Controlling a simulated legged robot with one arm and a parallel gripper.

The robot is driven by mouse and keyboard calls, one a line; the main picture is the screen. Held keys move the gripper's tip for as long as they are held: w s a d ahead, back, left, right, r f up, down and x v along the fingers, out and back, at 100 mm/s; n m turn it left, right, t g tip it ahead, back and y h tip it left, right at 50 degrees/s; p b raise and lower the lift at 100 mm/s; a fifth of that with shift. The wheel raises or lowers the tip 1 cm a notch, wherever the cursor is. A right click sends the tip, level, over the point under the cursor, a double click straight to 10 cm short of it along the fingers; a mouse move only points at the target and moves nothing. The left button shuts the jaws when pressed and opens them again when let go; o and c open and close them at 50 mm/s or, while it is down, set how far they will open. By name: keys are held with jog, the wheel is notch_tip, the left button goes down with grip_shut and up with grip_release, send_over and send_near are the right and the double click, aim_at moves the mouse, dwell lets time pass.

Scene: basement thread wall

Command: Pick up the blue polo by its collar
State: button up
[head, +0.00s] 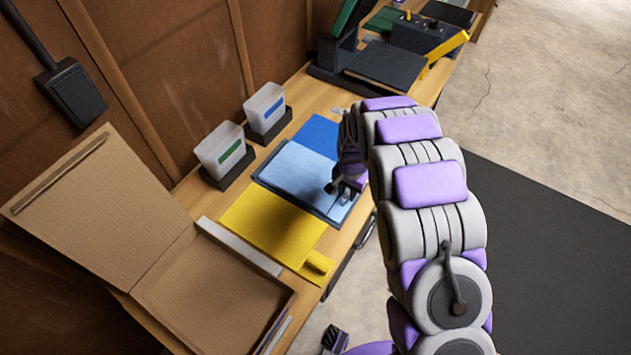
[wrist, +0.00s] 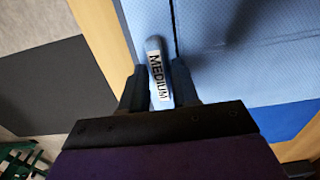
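The light blue polo (head: 297,172) lies flat and folded on a dark board on the bench. Its cloth also fills much of the upper right of the wrist view (wrist: 250,60). A rolled, light blue collar (wrist: 154,62) with a white "MEDIUM" label stands at its edge in the wrist view. My gripper (wrist: 160,85) has one dark finger on each side of this collar, with no gap visible between fingers and cloth. In the head view my gripper (head: 345,188) is at the polo's right edge, at bench height. The fingertips are partly hidden there.
A yellow folded garment (head: 270,225) lies in front, near an open cardboard box (head: 205,300). A brighter blue piece (head: 318,134) lies behind the polo. Two clear bins (head: 220,150) (head: 265,107) stand at the left. A black press (head: 388,64) is at the back. Floor is right.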

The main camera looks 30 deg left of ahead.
jog(key=shift+f, duration=0.1)
jog(key=shift+c, duration=0.3)
grip_shut()
dwell(0.4)
